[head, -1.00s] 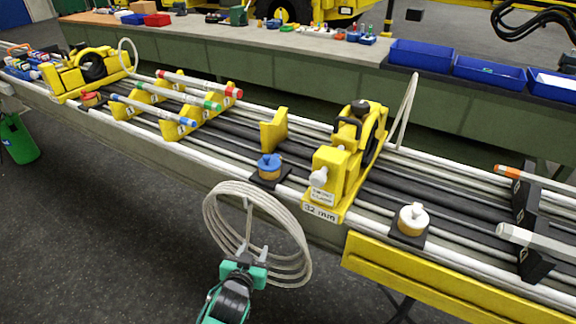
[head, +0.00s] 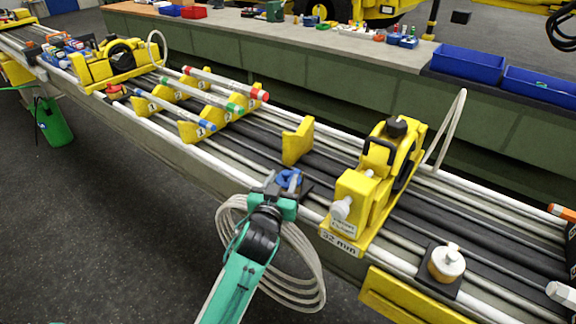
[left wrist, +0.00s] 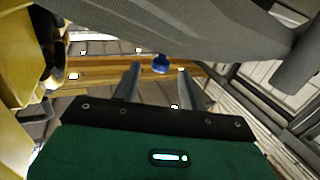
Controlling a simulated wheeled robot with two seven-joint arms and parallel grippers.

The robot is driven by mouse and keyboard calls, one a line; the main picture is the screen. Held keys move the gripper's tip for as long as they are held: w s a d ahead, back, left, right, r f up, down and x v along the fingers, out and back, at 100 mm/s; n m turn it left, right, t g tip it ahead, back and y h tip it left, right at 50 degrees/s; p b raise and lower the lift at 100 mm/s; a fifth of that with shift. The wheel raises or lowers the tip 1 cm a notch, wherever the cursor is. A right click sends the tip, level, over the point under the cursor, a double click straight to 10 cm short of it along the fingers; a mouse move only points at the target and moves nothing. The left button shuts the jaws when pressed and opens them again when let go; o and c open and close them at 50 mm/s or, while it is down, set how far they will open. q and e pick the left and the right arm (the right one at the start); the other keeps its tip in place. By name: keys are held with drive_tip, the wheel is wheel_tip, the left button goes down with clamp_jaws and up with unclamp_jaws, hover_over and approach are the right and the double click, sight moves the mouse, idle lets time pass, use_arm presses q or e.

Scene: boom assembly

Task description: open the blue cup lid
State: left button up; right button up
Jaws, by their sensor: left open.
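The blue cup lid (head: 289,177) is on its cup on a dark square pad at the bench's front edge, left of the yellow 32 mm machine. My left gripper (head: 282,182) is open at the cup, its fingers partly covering the lid and hiding most of the cup body. In the left wrist view the blue lid (left wrist: 161,63) shows between and just beyond the two fingertips (left wrist: 159,70). I cannot tell whether the fingers touch it. My right gripper is not in view.
The yellow 32 mm machine (head: 375,190) stands close to the right. A white-lidded cup (head: 447,264) sits beyond it. A yellow bracket (head: 297,141) stands behind the blue lid. A pale coiled hose (head: 307,275) hangs at the bench front beside my left arm.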

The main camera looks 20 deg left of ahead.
sight(285, 175)
use_arm(q)
drive_tip(key=shift+w+a, duration=0.15)
drive_tip(key=shift+w, duration=2.5)
drive_tip(key=shift+c, duration=0.4)
drive_tip(key=shift+p, duration=0.3)
clamp_jaws()
